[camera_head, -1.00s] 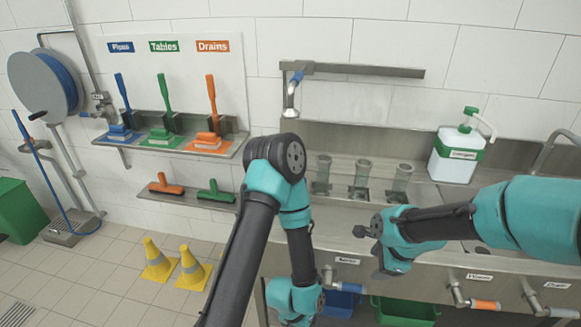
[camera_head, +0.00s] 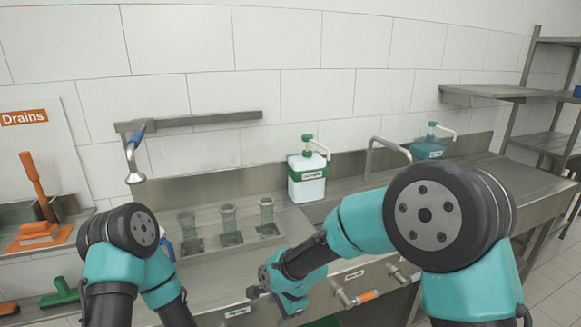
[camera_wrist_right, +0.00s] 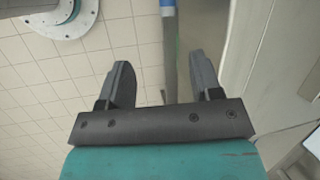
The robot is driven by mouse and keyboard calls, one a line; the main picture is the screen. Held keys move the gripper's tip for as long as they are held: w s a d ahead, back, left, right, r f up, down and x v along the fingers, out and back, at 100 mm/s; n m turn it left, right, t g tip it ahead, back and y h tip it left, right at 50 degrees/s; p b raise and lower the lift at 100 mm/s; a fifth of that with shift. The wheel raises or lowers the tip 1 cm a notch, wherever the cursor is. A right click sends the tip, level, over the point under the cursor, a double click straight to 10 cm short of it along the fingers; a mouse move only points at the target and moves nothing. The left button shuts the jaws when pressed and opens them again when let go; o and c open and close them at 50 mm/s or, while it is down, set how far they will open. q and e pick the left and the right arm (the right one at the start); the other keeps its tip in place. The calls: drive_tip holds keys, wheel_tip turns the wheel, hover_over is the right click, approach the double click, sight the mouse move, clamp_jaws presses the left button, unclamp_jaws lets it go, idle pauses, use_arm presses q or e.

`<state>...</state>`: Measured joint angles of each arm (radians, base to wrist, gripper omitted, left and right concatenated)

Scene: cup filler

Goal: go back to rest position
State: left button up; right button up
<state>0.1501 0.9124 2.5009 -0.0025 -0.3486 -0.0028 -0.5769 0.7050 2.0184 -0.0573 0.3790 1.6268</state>
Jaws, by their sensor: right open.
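My right gripper (camera_head: 257,288) is low in front of the counter's front edge in the head view, in front of the three clear cups and apart from them. In the right wrist view my right gripper (camera_wrist_right: 159,80) has its two dark fingers spread, with nothing held between them. A grey pipe with a blue part (camera_wrist_right: 168,40) shows behind the gap, over the tiled floor. My left arm comes up at the lower left of the head view, bent at the elbow; its gripper is out of the frame.
A left cup (camera_head: 187,226), a middle cup (camera_head: 229,219) and a right cup (camera_head: 266,212) stand upright on the steel counter. A white-and-green pump bottle (camera_head: 307,180), a tap (camera_head: 385,147) and a teal pump bottle (camera_head: 428,148) stand further right. A spray head (camera_head: 133,165) hangs left.

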drive_tip(key=s+d+f+n, duration=0.2)
drive_tip(key=d+f+n, duration=0.1)
drive_tip(key=d+f, duration=0.55)
drive_tip(key=s+d+f+n, duration=0.2)
drive_tip(key=d+f, duration=0.5)
drive_tip(key=d, duration=0.2)
drive_tip(key=s+d+f+n, duration=0.4)
drive_tip(key=s+d+f, duration=0.4)
drive_tip(key=s+d, duration=0.3)
drive_tip(key=shift+s+n, duration=0.15)
drive_tip(key=shift+n, duration=0.25)
